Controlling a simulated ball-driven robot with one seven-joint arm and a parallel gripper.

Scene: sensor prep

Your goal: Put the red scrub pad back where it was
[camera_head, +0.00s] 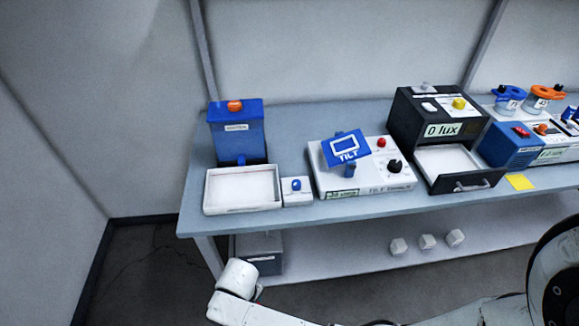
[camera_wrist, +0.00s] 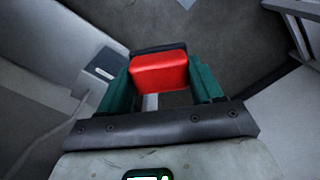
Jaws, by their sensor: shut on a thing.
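The red scrub pad (camera_wrist: 159,70) is a red block in the wrist view, held between the two green fingers of my gripper (camera_wrist: 160,78). My gripper is shut on it. A dark strip shows along the pad's far edge. Grey floor shows beyond the pad, and I see no surface touching it. In the head view, my white arm is low in the picture, in front of the bench; neither the gripper nor the pad can be made out there. The pad's former place cannot be told from these frames.
The bench (camera_head: 300,220) holds a blue dispenser (camera_head: 237,135), white tray (camera_head: 208,200), tilt device (camera_head: 376,176) and black lux box (camera_head: 405,120) with its drawer (camera_head: 462,184) open. A grey bin (camera_head: 262,262) and white cubes (camera_head: 427,241) are on the lower shelf.

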